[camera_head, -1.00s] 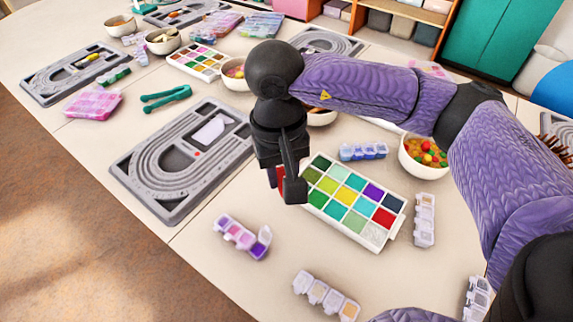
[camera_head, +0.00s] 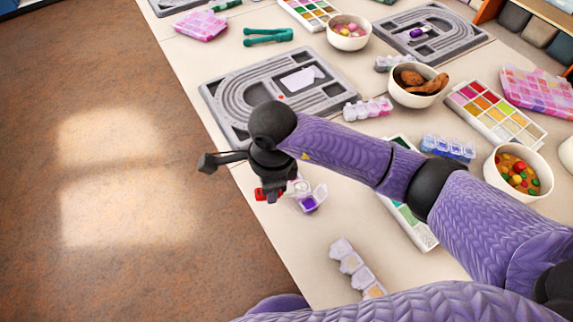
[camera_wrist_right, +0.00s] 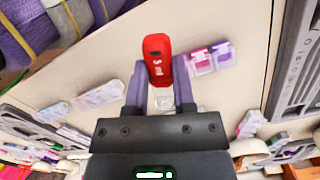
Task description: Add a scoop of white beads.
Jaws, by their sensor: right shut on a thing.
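My right gripper (camera_head: 270,192) is shut on a red scoop (camera_head: 261,195). In the right wrist view the scoop's red part (camera_wrist_right: 157,58), with pale lettering, shows between the fingers. The gripper is at the table's front edge, beside and partly in front of a small bead box (camera_head: 312,198) with an open purple compartment. Pink and purple compartments of that box (camera_wrist_right: 210,58) also show right of the scoop. I cannot tell what the scoop holds. The white bead tray (camera_head: 424,238) is mostly hidden behind my right arm. My left gripper is not in view.
A grey bead board (camera_head: 215,95) lies behind the gripper. Another small bead box (camera_head: 350,262) lies nearer me. To the right are a blue-beaded box (camera_head: 448,148), a bowl of coloured beads (camera_head: 519,171) and a second tray (camera_head: 497,115). Brown floor lies left of the table edge.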

